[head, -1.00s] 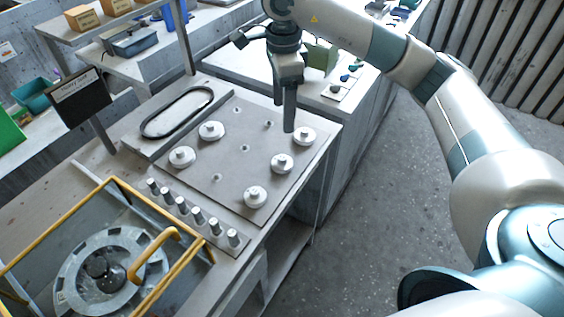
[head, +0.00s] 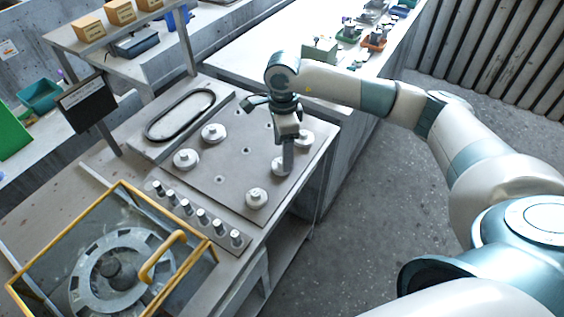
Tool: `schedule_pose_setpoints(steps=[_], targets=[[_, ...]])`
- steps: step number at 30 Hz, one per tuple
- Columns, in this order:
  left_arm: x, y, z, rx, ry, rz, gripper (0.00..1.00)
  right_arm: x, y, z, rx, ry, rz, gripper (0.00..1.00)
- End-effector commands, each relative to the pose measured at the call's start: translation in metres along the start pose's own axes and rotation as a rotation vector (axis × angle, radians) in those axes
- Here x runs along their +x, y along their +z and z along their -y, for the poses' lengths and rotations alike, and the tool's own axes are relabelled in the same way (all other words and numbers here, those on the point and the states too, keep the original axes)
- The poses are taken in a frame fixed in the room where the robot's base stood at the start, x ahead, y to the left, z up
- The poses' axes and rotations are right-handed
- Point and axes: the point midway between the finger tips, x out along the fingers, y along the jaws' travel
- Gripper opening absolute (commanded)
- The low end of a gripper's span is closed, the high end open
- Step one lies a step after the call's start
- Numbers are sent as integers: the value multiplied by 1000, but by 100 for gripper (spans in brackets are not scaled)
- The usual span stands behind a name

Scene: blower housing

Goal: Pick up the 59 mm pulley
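Several pale round pulleys with raised hubs sit on the grey plate (head: 225,185): a back-left pulley (head: 213,134), a left pulley (head: 185,159), a front pulley (head: 256,199), a middle-right pulley (head: 280,168) and a back-right pulley (head: 305,138). I see no size marks, so I cannot tell which is 59 mm. My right gripper (head: 286,168) points down at the middle-right pulley, its fingers at the hub and partly hiding it. The fingers overlap in this view, so I cannot tell whether they grip it. My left gripper is not in view.
A yellow-framed guard (head: 127,187) with a handle stands over the blower housing (head: 118,270). A black belt (head: 180,115) lies behind. A dark sign (head: 88,100) stands at left.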

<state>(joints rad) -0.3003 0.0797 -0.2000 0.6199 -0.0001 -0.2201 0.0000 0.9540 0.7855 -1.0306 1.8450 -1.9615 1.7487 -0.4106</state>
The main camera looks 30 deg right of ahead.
Motion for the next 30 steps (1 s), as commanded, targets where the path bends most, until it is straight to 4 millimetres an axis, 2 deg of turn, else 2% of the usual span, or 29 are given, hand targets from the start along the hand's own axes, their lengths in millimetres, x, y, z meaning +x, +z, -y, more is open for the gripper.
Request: schedule_pose_setpoints(steps=[13,21,24,30], targets=[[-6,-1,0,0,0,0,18,4,0,1,1,1,-1,67],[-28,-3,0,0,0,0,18,28,0,5,2,3,-2,67],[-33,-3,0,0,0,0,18,42,0,5,1,4,-1,67],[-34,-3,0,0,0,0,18,53,1,6,0,1,-1,67]])
